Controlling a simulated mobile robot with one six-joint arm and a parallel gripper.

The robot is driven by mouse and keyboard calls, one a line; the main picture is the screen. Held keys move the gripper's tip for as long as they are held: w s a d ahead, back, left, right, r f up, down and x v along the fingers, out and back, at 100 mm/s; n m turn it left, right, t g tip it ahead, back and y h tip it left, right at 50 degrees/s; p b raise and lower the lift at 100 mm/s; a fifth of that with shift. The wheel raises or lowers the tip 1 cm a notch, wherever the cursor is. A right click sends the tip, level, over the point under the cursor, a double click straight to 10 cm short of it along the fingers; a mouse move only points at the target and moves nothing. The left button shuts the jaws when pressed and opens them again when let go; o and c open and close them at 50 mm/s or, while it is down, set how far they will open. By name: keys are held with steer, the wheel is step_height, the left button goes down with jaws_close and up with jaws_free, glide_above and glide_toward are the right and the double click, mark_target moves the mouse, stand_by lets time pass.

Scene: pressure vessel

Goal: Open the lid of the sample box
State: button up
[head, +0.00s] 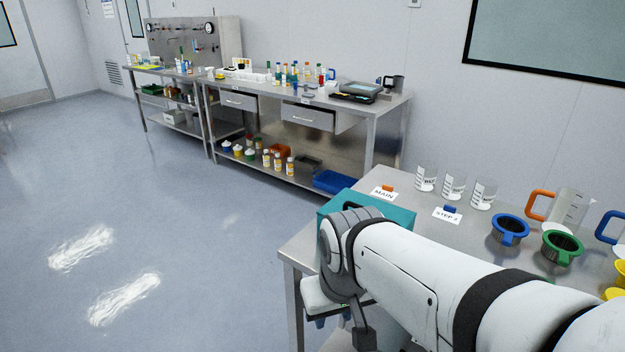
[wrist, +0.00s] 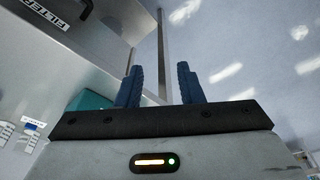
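A teal box (head: 396,213), which looks like the sample box, sits at the near-left corner of the steel table. My arm covers much of it in the head view, and I cannot tell how its lid stands. A teal patch (wrist: 88,100) shows behind my left finger in the wrist view. My gripper (wrist: 162,82) has its two blue fingers apart with nothing between them. In the head view its fingertips (head: 333,322) show low beside the table's left edge, partly hidden by my wrist.
The steel table (head: 408,185) holds labelled beakers (head: 453,185), a blue-rimmed cup (head: 510,230), a green-rimmed cup (head: 562,246) and small signs. A long workbench (head: 400,110) with drawers stands behind. The floor (head: 190,220) to the left is clear. A "FILTER" label (wrist: 45,14) shows in the wrist view.

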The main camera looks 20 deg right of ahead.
steer(key=w+d+r+n+h+p, duration=0.1)
steer(key=w+d+r+n+p, duration=0.15)
steer(key=w+d, duration=0.4)
steer(key=w+d+r+n+g+p, duration=0.1)
steer(key=w+d+r+n+p, duration=0.2)
steer(key=w, duration=0.7)
steer(key=w+d+r+n+h+p, duration=0.1)
steer(key=w+d+r+n+p, duration=0.1)
steer(key=w+d+r, duration=0.45)
steer(key=x, duration=0.3)
steer(key=w+a+x, duration=0.1)
steer(key=x, duration=0.5)
steer(key=shift+w+a+f+p, duration=0.2)
steer(key=shift+a+f+p, duration=0.05)
steer(key=shift+a+p, duration=0.15)
steer(key=shift+c, duration=0.4)
jaws_close()
